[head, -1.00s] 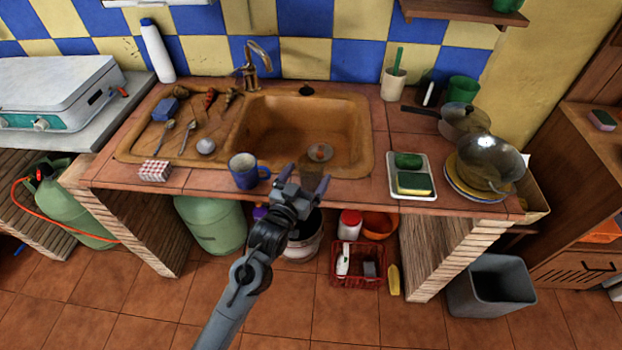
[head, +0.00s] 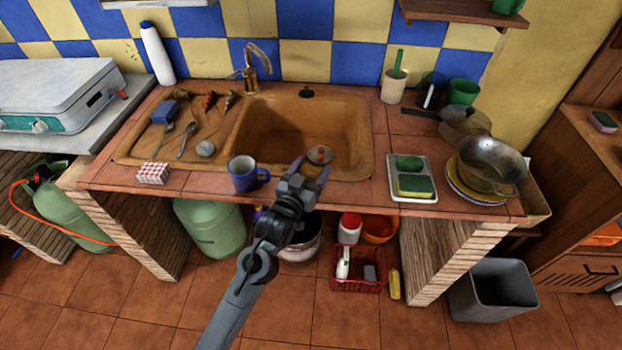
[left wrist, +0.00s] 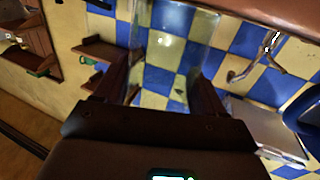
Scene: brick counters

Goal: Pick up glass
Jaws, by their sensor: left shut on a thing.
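A clear drinking glass (head: 319,155) stands out faintly at the front edge of the sink in the head view. My left gripper (head: 310,174) has come from the front and is shut on the glass. In the left wrist view the transparent glass (left wrist: 175,40) fills the space between the two dark fingers (left wrist: 165,85), and the wall tiles show through it. The gripper partly hides the glass in the head view, so I cannot tell whether it touches the counter. My right gripper is not in view.
A blue mug (head: 243,174) stands close to the left of my gripper. The brown sink (head: 360,120) lies behind it. A tray with a sponge (head: 415,186) and a stack of plates with a metal colander (head: 490,165) stand to the right. Counter between gripper and tray is clear.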

